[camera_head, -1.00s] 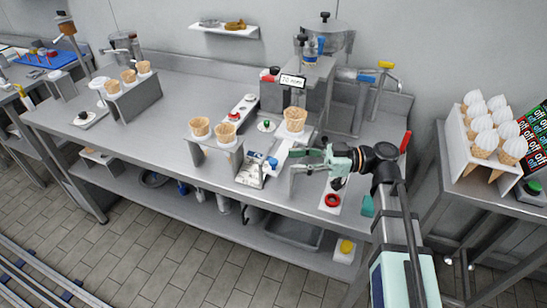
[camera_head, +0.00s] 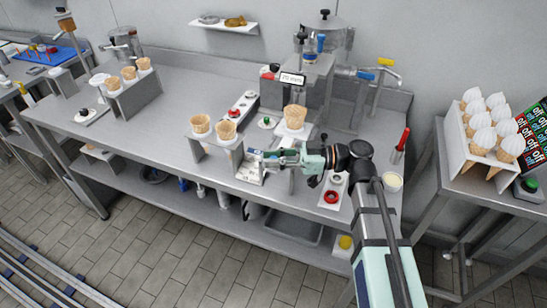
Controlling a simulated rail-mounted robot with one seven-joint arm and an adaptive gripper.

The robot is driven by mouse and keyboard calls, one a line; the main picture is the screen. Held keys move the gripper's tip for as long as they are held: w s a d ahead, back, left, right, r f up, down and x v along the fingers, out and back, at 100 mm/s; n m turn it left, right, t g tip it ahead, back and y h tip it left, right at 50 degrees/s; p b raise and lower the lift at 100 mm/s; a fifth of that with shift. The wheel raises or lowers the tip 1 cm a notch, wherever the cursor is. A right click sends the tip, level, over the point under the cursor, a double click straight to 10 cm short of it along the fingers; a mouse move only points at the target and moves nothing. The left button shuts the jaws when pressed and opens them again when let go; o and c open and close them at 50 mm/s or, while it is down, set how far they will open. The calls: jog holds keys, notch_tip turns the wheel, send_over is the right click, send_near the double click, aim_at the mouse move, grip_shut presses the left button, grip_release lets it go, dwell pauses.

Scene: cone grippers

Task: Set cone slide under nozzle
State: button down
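A waffle cone (camera_head: 295,115) stands upright on a white slide (camera_head: 292,134) in front of the dispensing machine (camera_head: 318,72). A small display (camera_head: 292,78) sits just above the cone. The nozzle cannot be made out clearly behind it. My gripper (camera_head: 254,158) is low at the bench's front edge, left of and in front of the cone, at a small metal fixture with a white face (camera_head: 249,172). The fingers overlap the fixture. Whether they are open or shut, or touch it, is too small to tell.
Two cones sit in a metal holder (camera_head: 226,154) just left of my gripper. A panel with a red button (camera_head: 234,112) stands behind it.

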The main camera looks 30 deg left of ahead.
aim_at(285, 146)
jog(key=w+b, duration=0.1)
jog(key=w, duration=0.1)
jog(key=w+b, duration=0.2)
jog(key=w, duration=0.1)
jog(key=w+a+b, duration=0.1)
jog(key=w, duration=0.1)
jog(key=shift+w+f+b, duration=0.2)
jog(key=shift+b, duration=0.1)
jog(key=shift+w+r, duration=0.2)
jog(key=shift+w, duration=0.25)
jog(key=shift+s, duration=0.1)
jog(key=c, duration=1)
grip_release()
jog(key=shift+c, duration=0.2)
jog(key=shift+d, duration=0.1)
jog(key=v, duration=1.1)
jog(key=shift+w+d, duration=0.2)
jog(key=shift+d, duration=0.15)
